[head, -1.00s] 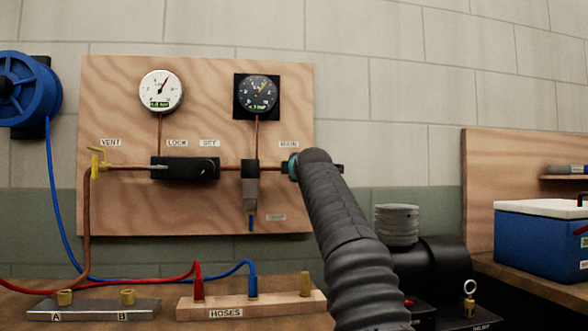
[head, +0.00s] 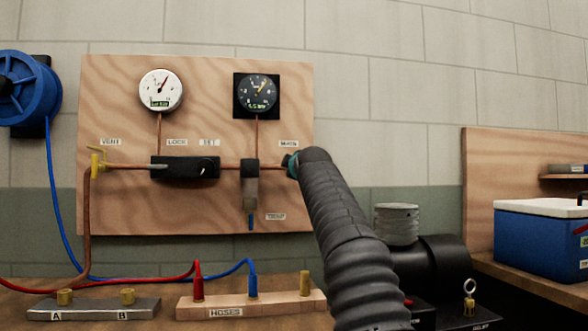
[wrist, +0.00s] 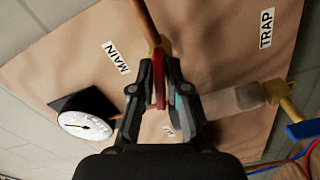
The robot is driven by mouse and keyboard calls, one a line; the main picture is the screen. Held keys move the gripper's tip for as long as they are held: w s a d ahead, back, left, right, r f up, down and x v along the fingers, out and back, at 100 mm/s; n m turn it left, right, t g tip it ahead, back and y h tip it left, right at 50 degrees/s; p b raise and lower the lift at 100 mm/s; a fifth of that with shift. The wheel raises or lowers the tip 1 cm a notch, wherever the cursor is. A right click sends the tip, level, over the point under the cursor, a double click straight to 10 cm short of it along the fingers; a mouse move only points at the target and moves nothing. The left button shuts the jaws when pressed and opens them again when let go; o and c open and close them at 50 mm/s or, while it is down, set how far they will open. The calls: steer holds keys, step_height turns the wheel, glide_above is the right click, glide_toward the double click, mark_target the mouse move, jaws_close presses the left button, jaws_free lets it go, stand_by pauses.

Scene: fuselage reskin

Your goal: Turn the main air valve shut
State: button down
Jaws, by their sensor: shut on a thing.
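The main air valve shows in the wrist view as a brass body (wrist: 165,46) on a copper pipe, with a red handle (wrist: 160,88). The MAIN label (wrist: 117,57) is beside it. My gripper (wrist: 160,75) is shut on the red handle, one finger on each side. In the head view my dark ribbed arm reaches to the right end of the board's pipe, below the MAIN label (head: 289,143). It hides the valve and most of my gripper there; only a small teal part shows.
The wooden board (head: 225,215) carries a white gauge (head: 161,90), a black gauge (head: 257,95), a black block (head: 185,168) and a yellow vent valve (head: 96,162). A hose rack (head: 270,304) stands below. A blue cooler (head: 540,240) is at right.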

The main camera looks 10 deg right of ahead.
steer(key=m, duration=1.3)
steer(key=shift+m, duration=0.3)
stand_by(0.4)
steer(key=c, duration=1.2)
jaws_free()
steer(key=shift+c, duration=0.2)
steer(key=shift+s, duration=0.15)
